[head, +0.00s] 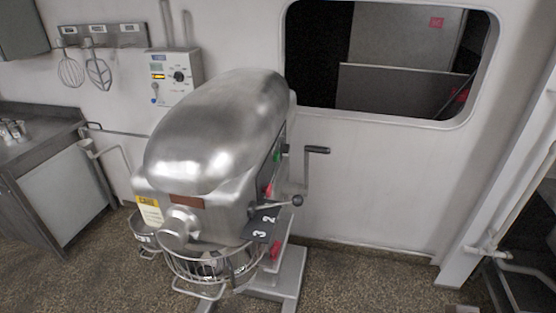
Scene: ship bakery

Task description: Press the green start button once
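A large metal mixer (215,135) stands in the middle of the head view. The green button (277,156) is on the dark panel on the mixer's right side, seen at a steep angle. A red button (267,190) sits lower on the same side. A lever with a round knob (297,200) sticks out below them, near a plate marked 2 and 3. A crank handle (317,150) juts out to the right of the green button. My gripper is not in view, so its state and its place relative to the button do not show.
A wire guard (205,268) surrounds the mixer's bowl. A control box (175,77) and hanging whisks (98,72) are on the wall behind. A steel counter (40,130) stands at left. The floor (365,285) right of the mixer is clear up to a white post (500,165).

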